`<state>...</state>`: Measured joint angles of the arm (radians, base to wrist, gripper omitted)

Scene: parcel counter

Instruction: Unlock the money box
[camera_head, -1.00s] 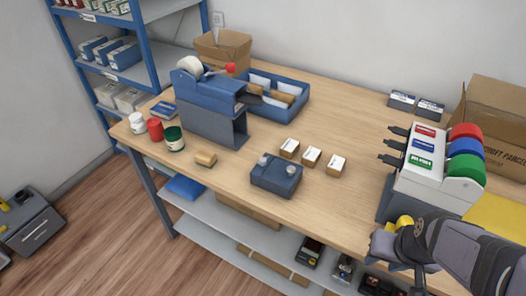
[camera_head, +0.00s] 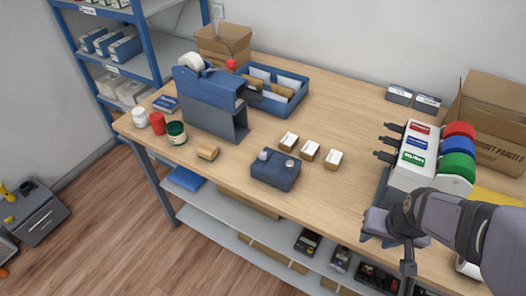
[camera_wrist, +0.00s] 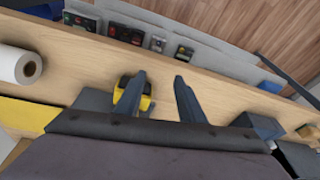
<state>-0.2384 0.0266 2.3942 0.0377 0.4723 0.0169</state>
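A yellow and dark object (camera_wrist: 146,92) lies on the tabletop behind the left finger, partly hidden. A dark blue box (camera_wrist: 258,126) shows at the right there.
Three small cartons (camera_head: 310,151) stand behind the blue box. The white stand with red, blue and green rolls (camera_head: 416,148) and a cardboard box (camera_head: 492,120) are at right. A blue dispenser (camera_head: 205,100) and jars (camera_head: 176,134) are at left.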

